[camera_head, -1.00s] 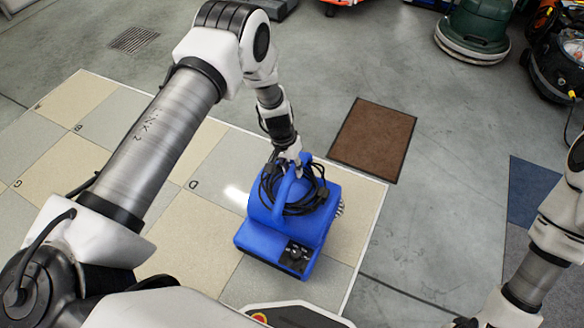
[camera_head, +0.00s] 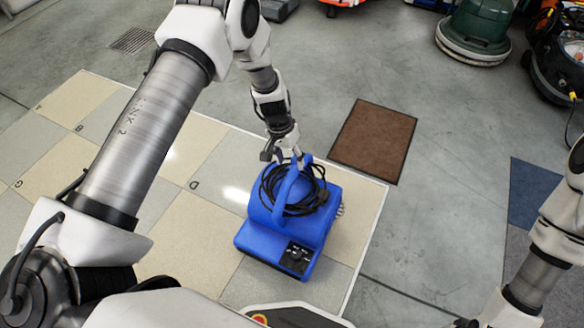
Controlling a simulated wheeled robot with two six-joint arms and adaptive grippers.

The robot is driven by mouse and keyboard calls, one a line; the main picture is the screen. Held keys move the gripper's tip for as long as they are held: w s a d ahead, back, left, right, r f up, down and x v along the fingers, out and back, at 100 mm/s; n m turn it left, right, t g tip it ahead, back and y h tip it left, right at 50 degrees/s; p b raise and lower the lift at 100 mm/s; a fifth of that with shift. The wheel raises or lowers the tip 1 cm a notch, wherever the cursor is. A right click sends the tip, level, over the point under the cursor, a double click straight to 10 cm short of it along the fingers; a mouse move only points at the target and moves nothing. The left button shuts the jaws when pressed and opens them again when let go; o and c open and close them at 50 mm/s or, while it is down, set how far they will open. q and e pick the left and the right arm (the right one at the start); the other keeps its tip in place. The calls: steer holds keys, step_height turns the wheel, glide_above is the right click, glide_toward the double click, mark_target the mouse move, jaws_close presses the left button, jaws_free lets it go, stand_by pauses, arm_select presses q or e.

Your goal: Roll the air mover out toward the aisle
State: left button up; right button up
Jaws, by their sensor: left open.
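The blue air mover (camera_head: 272,238) stands upright on the tiled floor patch, near its right edge. A black cord (camera_head: 312,203) is coiled around its top handle, and a dark control panel faces me. My left gripper (camera_head: 285,160) is open at the far upper end of the air mover's handle. Its fingers are beside or just above the handle; I cannot tell whether they touch it.
The checkered tile patch (camera_head: 60,165) has a white border line. A brown mat (camera_head: 373,140) lies beyond the air mover. A blue-grey mat (camera_head: 530,190) lies at the right. A green floor machine (camera_head: 477,25) and a black vacuum (camera_head: 558,65) stand at the far right. Grey floor between is clear.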

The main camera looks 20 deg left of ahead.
arm_select(q)
step_height(320, 180, up, 7)
steer(key=a, duration=0.1)
steer(key=shift+a, duration=0.2)
